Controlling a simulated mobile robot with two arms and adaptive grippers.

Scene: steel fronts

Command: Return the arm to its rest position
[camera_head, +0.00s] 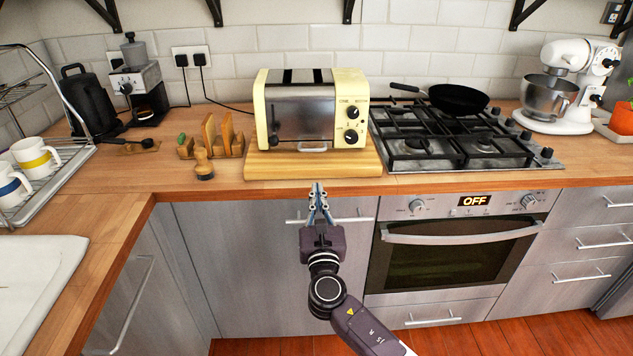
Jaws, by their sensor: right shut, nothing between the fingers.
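My right gripper (318,192) is shut and empty, with its fingertips pointing up and away from me. Its arm comes in from the bottom right. In the picture it sits in front of the steel cabinet front below the counter edge, just below the wooden board (310,165). A cream and steel toaster (305,108) stands on that board. I cannot tell how far the fingertips are from the counter edge. My left gripper is not in view.
The wooden counter (115,205) turns a corner at the left. A gas hob (440,140) with a black pan (458,98) stands right of the toaster, above an oven (450,255). A dish rack (65,160) holds mugs at the left. Cabinet handles (335,219) stick out near the gripper.

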